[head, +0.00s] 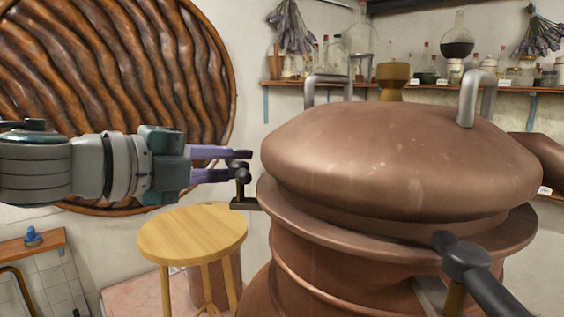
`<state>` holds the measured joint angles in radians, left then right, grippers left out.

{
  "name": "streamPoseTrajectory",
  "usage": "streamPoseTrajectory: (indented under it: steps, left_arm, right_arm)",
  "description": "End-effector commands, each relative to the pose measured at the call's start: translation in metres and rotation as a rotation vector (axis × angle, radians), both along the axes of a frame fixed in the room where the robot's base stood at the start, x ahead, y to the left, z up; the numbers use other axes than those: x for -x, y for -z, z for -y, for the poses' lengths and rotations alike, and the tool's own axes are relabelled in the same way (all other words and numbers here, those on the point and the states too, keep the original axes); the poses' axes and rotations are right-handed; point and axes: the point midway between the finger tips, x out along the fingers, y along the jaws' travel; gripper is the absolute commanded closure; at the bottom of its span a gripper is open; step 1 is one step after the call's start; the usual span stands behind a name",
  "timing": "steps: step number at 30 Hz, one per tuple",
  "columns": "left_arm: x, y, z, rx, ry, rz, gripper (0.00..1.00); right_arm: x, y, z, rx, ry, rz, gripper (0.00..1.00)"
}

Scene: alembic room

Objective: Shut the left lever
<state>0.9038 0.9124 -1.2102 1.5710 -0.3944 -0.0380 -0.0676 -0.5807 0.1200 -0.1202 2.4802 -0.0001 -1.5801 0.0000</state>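The copper still (400,165) with its domed lid fills the right half of the head view. The left lever (241,178) is a small dark handle on a dark bracket (245,204) at the left edge of the still's rim. My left gripper (246,162) reaches in from the left, level, with its two purple fingers apart. Its dark fingertips are at the top of the left lever. I cannot tell whether they touch it. Another dark lever (468,258) sticks out at the front right of the still. My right gripper is not in view.
A round wooden stool (193,235) stands below my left gripper. Metal loop handles (478,95) rise from the lid. A shelf (430,87) with bottles and jars runs along the back wall. A large ribbed brown disc (110,80) is behind my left arm.

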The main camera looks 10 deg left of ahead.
Motion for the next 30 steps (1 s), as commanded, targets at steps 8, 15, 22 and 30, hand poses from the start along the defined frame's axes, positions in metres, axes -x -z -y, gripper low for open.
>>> streamPoseTrajectory:
  steps: [8,15,22,30]
  left_arm:
    - [0.000,0.000,0.000,0.000,0.000,0.000,1.00]
    - [0.000,0.000,0.000,-0.001,0.000,-0.001,1.00]
    - [0.001,-0.001,0.000,0.002,-0.031,-0.002,1.00]
    - [0.006,-0.002,-0.004,0.004,-0.183,-0.006,1.00]
  right_arm:
    - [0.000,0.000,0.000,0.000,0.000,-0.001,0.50]
    - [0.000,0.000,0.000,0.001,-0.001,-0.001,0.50]
    - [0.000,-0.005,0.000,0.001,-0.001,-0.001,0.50]
    - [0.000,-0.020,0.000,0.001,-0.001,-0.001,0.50]
